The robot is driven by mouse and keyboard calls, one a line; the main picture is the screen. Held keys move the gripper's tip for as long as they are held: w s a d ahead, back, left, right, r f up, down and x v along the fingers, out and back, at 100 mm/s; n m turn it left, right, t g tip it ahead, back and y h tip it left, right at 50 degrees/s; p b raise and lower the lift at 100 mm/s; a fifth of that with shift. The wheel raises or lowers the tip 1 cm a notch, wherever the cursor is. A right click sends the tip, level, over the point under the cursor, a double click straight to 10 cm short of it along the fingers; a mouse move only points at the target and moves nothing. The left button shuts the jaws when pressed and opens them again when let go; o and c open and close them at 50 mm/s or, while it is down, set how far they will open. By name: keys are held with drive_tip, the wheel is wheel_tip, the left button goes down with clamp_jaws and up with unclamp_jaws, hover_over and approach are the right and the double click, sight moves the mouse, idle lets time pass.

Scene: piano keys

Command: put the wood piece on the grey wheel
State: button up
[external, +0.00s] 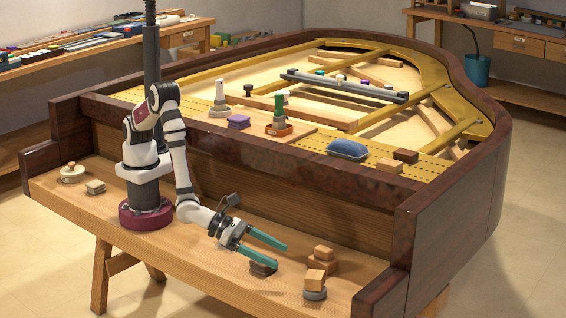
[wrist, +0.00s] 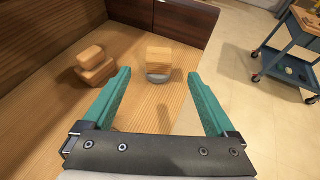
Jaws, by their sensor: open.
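A light wood piece (external: 316,278) appears to sit on top of the grey wheel (external: 315,294) near the right end of the wooden key ledge. In the wrist view, the wood piece (wrist: 159,60) covers most of the grey wheel (wrist: 158,78), whose front rim shows below it. My gripper (external: 280,257) is open with its teal fingers spread and nothing between them. It is to the left of the wheel, pointing right. In the wrist view, my gripper's fingertips (wrist: 159,75) frame the wood piece and wheel, which lie beyond them.
Two stacked wooden blocks (external: 322,259) stand just behind the wheel. The dark piano side wall (external: 385,290) closes the ledge's right end. Its front edge is open to the floor.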

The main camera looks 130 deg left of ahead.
drive_tip(key=s+a+r+n+g+y, duration=0.2)
drive_tip(key=s+a+r+n+y, duration=0.1)
drive_tip(key=s+a+r+n, duration=0.25)
drive_tip(key=s+a+r+n+g+y, duration=0.2)
drive_tip(key=s+a+r+n+y, duration=0.15)
drive_tip(key=a+r, duration=0.4)
drive_tip(key=s+a+r+n+g, duration=0.3)
drive_tip(key=s+a+n+g, duration=0.3)
drive_tip(key=s, duration=0.4)
drive_tip(key=s+n+g+h, duration=0.25)
drive_tip(key=s+n, duration=0.25)
drive_tip(key=s, duration=0.5)
drive_tip(key=s+d+f+n+h, duration=0.2)
drive_tip(key=s+d+n+h, duration=0.4)
drive_tip(key=s+d, duration=0.3)
drive_tip(key=s+h, duration=0.1)
drive_tip(key=s, duration=0.2)
drive_tip(key=shift+d, duration=0.2)
